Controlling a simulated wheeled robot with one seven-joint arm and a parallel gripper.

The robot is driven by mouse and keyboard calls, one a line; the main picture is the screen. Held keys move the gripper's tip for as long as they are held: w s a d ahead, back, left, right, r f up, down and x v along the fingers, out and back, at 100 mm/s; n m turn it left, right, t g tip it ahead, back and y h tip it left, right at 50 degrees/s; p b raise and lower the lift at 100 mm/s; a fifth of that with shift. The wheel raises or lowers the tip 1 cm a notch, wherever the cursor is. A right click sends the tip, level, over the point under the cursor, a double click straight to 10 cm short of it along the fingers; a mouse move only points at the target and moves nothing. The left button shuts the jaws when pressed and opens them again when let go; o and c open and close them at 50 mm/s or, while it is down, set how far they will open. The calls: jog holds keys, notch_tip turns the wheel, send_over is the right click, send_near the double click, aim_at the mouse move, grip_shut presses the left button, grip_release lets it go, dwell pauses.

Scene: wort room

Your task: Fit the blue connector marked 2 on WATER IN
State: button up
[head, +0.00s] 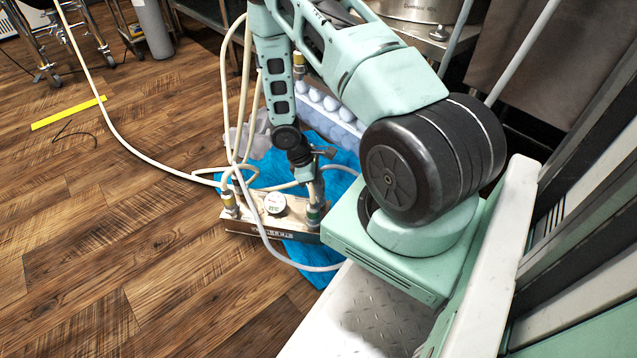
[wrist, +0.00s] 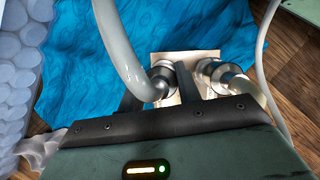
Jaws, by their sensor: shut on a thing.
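My gripper (head: 313,187) is at the right end of a low beige block (head: 262,222) with a round dial (head: 275,203) on top. In the wrist view its two dark fingers (wrist: 160,88) are shut on a metal hose connector (wrist: 163,76), with a thick pale hose (wrist: 128,48) rising from it. The connector is over the beige block's end; whether it is seated cannot be told. A green-banded fitting (head: 313,215) shows below the gripper in the head view. No blue band, number 2 or WATER IN label is readable.
Another hose fitting (head: 230,205) stands at the block's left end. A second metal fitting (wrist: 220,75) is close right of my fingers. A blue sheet (head: 318,278) lies beneath. A crate of pale round items (head: 335,108) is behind. Loose hoses loop around; wooden floor at left is mostly clear.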

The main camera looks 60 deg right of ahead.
jog(key=shift+f, duration=0.35)
jog(key=o, duration=1.1)
jog(key=shift+o, duration=0.2)
jog(key=p+v, duration=0.9)
jog(key=v, duration=0.8)
jog(key=shift+r, duration=0.2)
jog(key=shift+d, duration=0.1)
